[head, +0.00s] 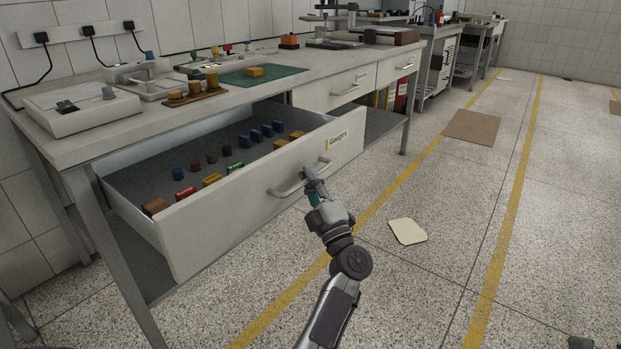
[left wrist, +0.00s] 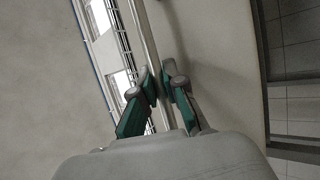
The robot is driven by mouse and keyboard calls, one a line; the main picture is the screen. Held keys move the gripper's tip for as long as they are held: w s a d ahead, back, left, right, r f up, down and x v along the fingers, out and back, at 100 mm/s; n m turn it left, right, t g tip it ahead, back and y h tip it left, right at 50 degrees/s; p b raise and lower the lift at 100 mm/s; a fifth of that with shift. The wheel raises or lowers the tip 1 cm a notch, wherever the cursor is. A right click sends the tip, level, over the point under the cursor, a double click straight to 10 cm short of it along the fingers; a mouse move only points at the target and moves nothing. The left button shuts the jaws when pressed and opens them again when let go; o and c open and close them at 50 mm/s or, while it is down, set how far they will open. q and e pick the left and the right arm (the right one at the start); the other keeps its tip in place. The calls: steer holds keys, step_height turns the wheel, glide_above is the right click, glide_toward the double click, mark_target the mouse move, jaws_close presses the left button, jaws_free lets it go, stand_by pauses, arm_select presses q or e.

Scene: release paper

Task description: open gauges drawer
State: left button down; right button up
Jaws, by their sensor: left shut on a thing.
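The gauges drawer (head: 228,210) is pulled well out of the workbench, its pale front carrying a "Gauges" label (head: 338,139). Inside it lie several small blue, dark, red, yellow and orange pieces. A silver bar handle (head: 287,191) is fixed to the drawer front. My left gripper (head: 311,180) is at the right part of this handle, shut on it. In the left wrist view the two green-padded fingers (left wrist: 164,88) sit on either side of the handle bar (left wrist: 149,40).
The bench top (head: 220,95) holds a white device (head: 82,108), a wooden tray with small weights and a green mat (head: 262,76). A closed drawer (head: 335,88) is to the right.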

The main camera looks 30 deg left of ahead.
arm_select(q)
steer(key=c, duration=1.5)
jaws_free()
